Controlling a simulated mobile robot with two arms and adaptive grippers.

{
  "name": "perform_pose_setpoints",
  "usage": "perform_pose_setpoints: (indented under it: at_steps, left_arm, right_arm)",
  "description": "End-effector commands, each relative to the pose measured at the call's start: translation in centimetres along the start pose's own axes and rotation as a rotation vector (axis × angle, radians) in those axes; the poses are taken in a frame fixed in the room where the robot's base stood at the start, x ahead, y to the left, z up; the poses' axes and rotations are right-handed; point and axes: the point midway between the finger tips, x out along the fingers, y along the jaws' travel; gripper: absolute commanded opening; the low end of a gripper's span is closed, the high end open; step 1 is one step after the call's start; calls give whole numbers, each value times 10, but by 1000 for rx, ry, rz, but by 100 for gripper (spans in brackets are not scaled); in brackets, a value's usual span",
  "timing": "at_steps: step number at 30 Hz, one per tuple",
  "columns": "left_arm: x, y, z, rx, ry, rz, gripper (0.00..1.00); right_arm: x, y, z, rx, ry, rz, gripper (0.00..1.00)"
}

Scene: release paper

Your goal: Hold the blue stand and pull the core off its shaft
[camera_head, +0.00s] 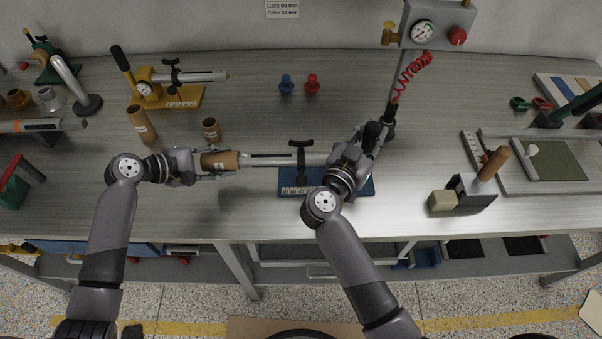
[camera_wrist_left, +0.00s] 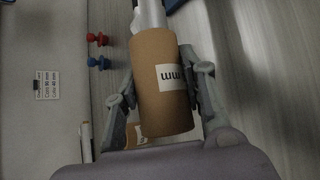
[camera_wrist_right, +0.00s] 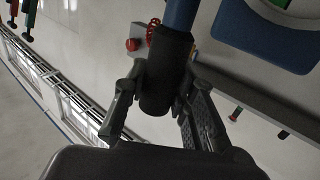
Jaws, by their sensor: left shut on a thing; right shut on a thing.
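The blue stand (camera_head: 367,187) sits on the bench with a silver shaft (camera_head: 270,160) reaching left from it. The brown cardboard core (camera_head: 226,160) with a white label is at the shaft's left end. My left gripper (camera_head: 205,163) is shut around the core; the left wrist view shows the core (camera_wrist_left: 163,95) between its fingers, in line with the silver shaft (camera_wrist_left: 148,15). I cannot tell how much shaft is inside it. My right gripper (camera_head: 369,142) is shut on the black grip (camera_wrist_right: 165,75) of a blue handle (camera_wrist_right: 180,15), seemingly the stand's.
A yellow stand (camera_head: 185,98) with a similar shaft stands at the back left. Two loose brown cores (camera_head: 141,124) (camera_head: 211,129) stand near my left gripper. A blue and a red peg (camera_head: 312,83) are behind. A black block with wooden handle (camera_head: 478,187) is at right.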

Motion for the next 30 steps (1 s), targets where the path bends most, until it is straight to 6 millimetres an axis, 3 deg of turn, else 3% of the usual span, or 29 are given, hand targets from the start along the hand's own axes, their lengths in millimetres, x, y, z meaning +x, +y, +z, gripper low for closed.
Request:
perform_pose_setpoints:
  at_steps: [30]
  left_arm:
    - [-26, 4, -26, 1, -1, 2, 8]
  right_arm:
    - [0, 0, -1, 1, 1, -1, 0]
